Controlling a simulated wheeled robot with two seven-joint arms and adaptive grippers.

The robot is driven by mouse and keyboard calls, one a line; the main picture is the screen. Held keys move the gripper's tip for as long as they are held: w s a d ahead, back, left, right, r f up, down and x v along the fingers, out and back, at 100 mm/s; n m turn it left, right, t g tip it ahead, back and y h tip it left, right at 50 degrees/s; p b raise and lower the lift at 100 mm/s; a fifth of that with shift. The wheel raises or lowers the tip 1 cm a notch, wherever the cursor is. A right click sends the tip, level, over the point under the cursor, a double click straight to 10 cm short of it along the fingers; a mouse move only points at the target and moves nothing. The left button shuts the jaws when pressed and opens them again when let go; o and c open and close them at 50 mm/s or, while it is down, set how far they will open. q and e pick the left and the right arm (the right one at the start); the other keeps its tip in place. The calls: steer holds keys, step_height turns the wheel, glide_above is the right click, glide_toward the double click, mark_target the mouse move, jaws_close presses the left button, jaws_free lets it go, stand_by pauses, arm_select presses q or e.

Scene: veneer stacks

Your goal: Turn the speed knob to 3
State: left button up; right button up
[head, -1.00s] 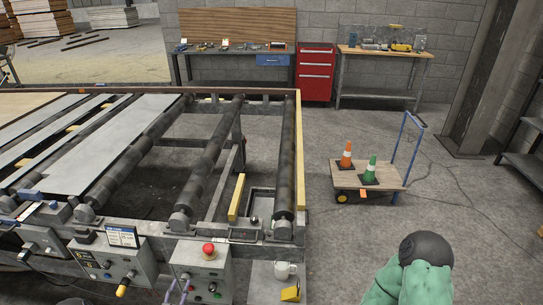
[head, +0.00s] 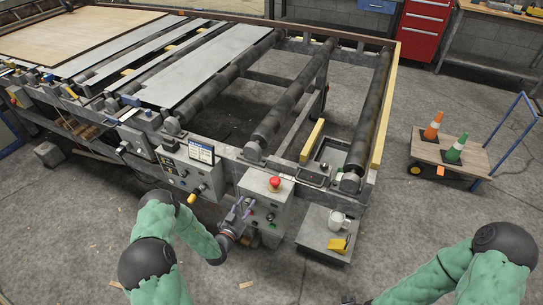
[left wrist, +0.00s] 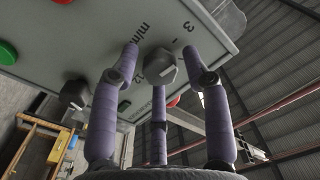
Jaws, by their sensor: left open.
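The grey speed knob (left wrist: 160,66) sits on a grey panel (left wrist: 90,30) in the left wrist view, with "m/min" and a "3" printed near it. My left gripper (head: 243,208) is open, its purple fingers spread around the knob; I cannot tell whether they touch it. In the head view the gripper is at the front of the control box (head: 250,183) and hides the knob. The knob's pointer setting cannot be read. My right arm enters at the lower right of the head view; its gripper is not clearly visible.
A red stop button (head: 274,183) tops the control box. A second control box (head: 180,175) stands to its left. A white mug (head: 337,221) and a yellow object (head: 338,246) sit on a shelf to the right. The black knob (left wrist: 75,93) and green button (left wrist: 8,53) are close by.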

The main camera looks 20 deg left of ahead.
arm_select(q)
steer(key=c, duration=0.8)
steer(key=shift+n, duration=0.6)
steer(key=o, duration=0.8)
steer(key=shift+s+a+p, duration=0.1)
steer(key=shift+s+p, duration=0.45)
steer(key=shift+s, duration=0.35)
steer(key=shift+s+a+p, duration=0.15)
steer(key=shift+s+p, duration=0.35)
steer(key=shift+s, duration=1.65)
